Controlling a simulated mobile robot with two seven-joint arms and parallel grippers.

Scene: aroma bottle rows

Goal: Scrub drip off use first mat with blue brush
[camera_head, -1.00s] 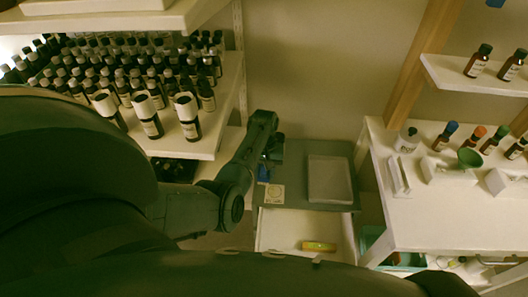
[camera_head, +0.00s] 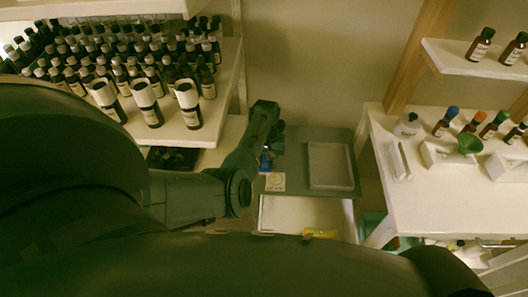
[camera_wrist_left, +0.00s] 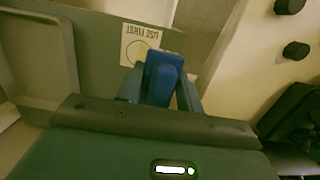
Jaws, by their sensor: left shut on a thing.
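The use first mat (camera_head: 275,182) is a small pale square on the grey top of a drawer unit (camera_head: 318,197). In the left wrist view the mat (camera_wrist_left: 140,44) shows the words "USE FIRST" and a ring. I cannot tell a drip apart from the ring. My left gripper (camera_head: 267,150) is at the mat's far edge in the head view. In the left wrist view my left gripper (camera_wrist_left: 160,90) is shut on the blue brush (camera_wrist_left: 163,76), whose end overlaps the mat's edge. Whether it touches is unclear. My right gripper is out of view.
A pale tray (camera_head: 330,165) lies right of the mat. The open drawer (camera_head: 285,214) below holds a yellow-green item (camera_head: 320,233). Bottle rows (camera_head: 125,65) fill the left shelf. A white table (camera_head: 445,205) with bottles and a green funnel (camera_head: 469,143) stands right.

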